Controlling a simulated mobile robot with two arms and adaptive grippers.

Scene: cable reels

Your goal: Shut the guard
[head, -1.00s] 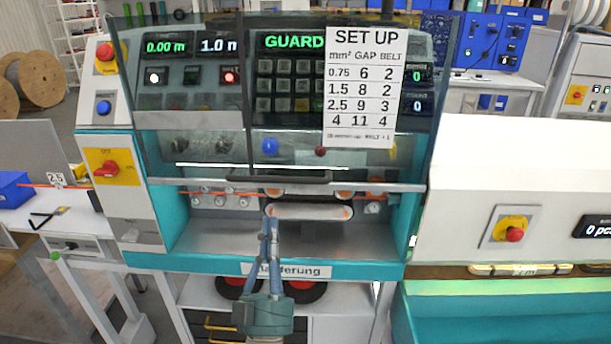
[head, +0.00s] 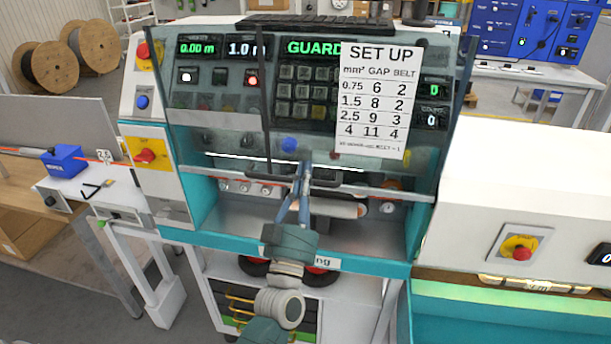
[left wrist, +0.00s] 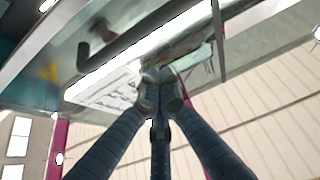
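The guard (head: 225,145) is a clear tinted panel over the front of the teal and white machine. Its lower metal edge hangs above the machine's front sill, leaving an open gap with the belt unit (head: 338,207) showing inside. A dark bar handle (head: 335,181) runs along its lower part. My left gripper (head: 303,168) points up at the handle's left part, its fingertips close together with nothing seen between them. In the left wrist view the fingertips (left wrist: 160,80) are beside the dark handle (left wrist: 135,38), not around it; contact is unclear. My right gripper is out of view.
A set-up sheet (head: 374,100) is on the panel's right. The display reads GUARD (head: 314,47). A white machine with a red knob (head: 522,253) stands at right. A side table with a blue block (head: 64,161) is at left. Cable reels (head: 46,72) stand behind.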

